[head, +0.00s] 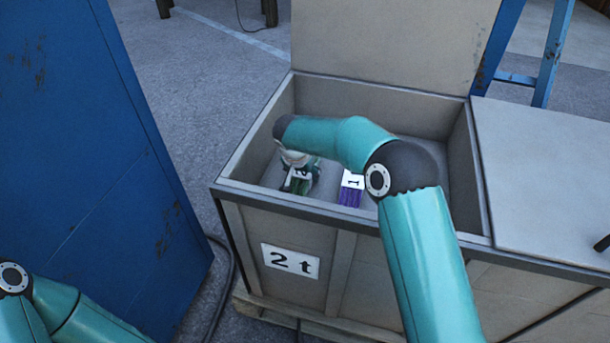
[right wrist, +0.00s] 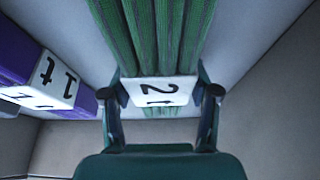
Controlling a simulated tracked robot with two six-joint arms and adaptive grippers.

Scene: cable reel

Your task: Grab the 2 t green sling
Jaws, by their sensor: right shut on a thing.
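The green sling (right wrist: 155,35) with a white label marked 2 fills the middle of the right wrist view. In the head view it shows as a small green patch (head: 294,186) inside the crate. My right gripper (head: 298,176) reaches down into the crate. In the right wrist view its two fingers (right wrist: 160,92) stand on either side of the white label and are shut on the sling there. My left gripper is out of view; only part of the left arm shows at the lower left.
A purple sling (head: 350,195) labelled 1 t lies to the right in the crate; it also shows in the right wrist view (right wrist: 72,100). The crate (head: 340,245) carries a 2 t sign and an open lid (head: 390,40). A blue panel (head: 80,150) stands left.

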